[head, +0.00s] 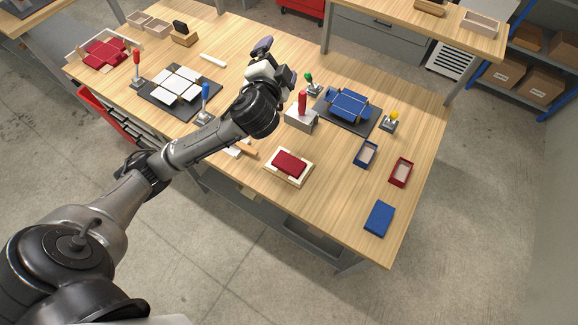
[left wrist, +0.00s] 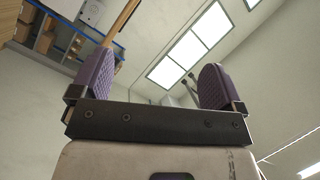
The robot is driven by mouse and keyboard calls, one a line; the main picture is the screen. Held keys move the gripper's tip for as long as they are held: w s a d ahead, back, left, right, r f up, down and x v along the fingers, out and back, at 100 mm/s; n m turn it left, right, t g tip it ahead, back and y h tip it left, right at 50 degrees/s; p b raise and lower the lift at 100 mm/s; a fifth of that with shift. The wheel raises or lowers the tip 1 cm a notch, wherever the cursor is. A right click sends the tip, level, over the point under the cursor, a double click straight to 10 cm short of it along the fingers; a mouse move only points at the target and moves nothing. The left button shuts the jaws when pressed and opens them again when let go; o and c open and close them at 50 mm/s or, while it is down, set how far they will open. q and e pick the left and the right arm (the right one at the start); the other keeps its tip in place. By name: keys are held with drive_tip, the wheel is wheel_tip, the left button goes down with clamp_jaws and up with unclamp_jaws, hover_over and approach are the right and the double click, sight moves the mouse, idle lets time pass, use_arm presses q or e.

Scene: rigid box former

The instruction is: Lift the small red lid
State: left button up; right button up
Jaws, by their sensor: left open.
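The small red lid (head: 290,163) appears to be the flat red piece lying on a cream block or tray (head: 272,174) near the front edge of the wooden table. An open red box (head: 401,172) with a pale inside stands to its right. My left gripper (head: 262,46) is raised over the far middle of the table, well away from the red lid. In the left wrist view my left gripper (left wrist: 155,88) shows two purple fingers spread wide with nothing between them. That view faces the ceiling and walls. My right gripper is not in view.
An open blue box (head: 366,153) and a flat blue piece (head: 379,218) are at the right. The wood between the lid and the blue piece is clear.

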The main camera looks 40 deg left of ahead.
use_arm(q)
drive_tip(key=w+d+r+m+t+h, duration=0.1)
drive_tip(key=w+r+m+t+h, duration=0.25)
drive_tip(key=m+h, duration=0.55)
drive_tip(key=w+d+r+m+t+h, duration=0.2)
drive_tip(key=r+m+t+h, duration=0.15)
drive_tip(key=m, duration=0.85)
drive_tip(key=m+g, duration=2.2)
drive_tip(key=m, duration=0.3)
approach(289, 163)
drive_tip(key=x, duration=0.8)
drive_tip(key=shift+f, duration=0.15)
drive_tip(key=shift+d+f, duration=0.1)
drive_tip(key=shift+f, duration=0.35)
